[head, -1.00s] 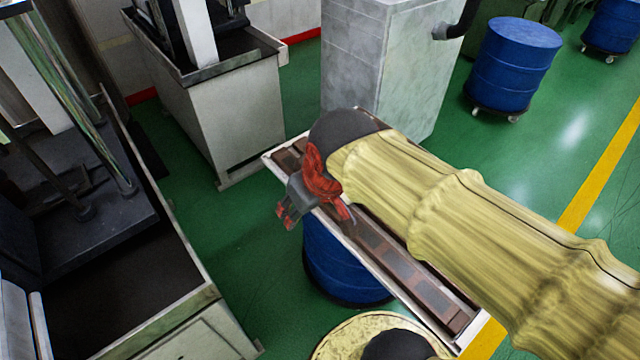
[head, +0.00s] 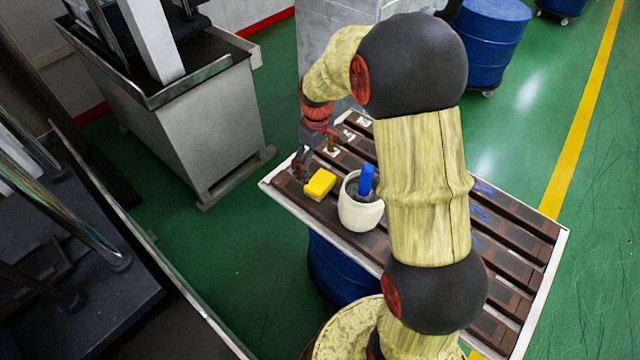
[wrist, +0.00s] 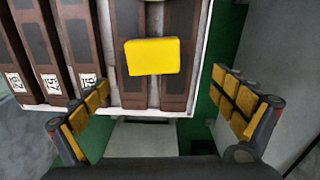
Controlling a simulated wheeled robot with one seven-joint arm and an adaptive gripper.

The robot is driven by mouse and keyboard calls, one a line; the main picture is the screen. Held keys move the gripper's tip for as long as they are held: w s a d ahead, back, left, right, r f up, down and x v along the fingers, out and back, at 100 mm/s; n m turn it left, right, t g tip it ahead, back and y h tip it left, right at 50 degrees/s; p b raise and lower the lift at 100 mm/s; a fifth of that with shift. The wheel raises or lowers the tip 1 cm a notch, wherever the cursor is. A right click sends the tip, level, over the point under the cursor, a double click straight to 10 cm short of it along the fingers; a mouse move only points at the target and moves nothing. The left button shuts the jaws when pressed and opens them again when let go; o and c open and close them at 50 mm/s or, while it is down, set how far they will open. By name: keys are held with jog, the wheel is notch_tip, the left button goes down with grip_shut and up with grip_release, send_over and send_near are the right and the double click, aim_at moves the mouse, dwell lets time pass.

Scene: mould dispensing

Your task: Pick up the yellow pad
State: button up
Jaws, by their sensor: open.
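The yellow pad (head: 320,184) lies on the dark slats of the rack at its left end, beside a white pot. In the wrist view the yellow pad (wrist: 152,56) lies near the rack's edge, ahead of the fingers and left of the middle between them. My gripper (wrist: 160,112) is open and empty, with a finger at each side of the wrist view. In the head view my gripper (head: 312,166) is just behind and left of the pad, partly hidden by its own links.
A white pot (head: 358,214) with a blue-handled tool (head: 366,180) stands right of the pad. The slatted rack (head: 510,290) has a pale rim and rests over a blue drum (head: 338,270). Small numbered labels (wrist: 88,82) show on slats. Machines stand at left.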

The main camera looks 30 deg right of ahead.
send_over(320, 181)
jog(key=f, duration=0.5)
jog(key=shift+w+a+b, duration=0.1)
jog(key=shift+a+b, duration=0.15)
jog(key=shift+b, duration=0.15)
jog(key=f+b, duration=0.1)
jog(key=f, duration=0.3)
jog(key=f+b, duration=0.1)
jog(key=f, duration=0.1)
jog(key=shift+d+b, duration=0.25)
jog(key=shift+b, duration=0.1)
jog(key=shift+r, duration=0.15)
jog(key=c, duration=0.4)
jog(key=c, duration=0.9)
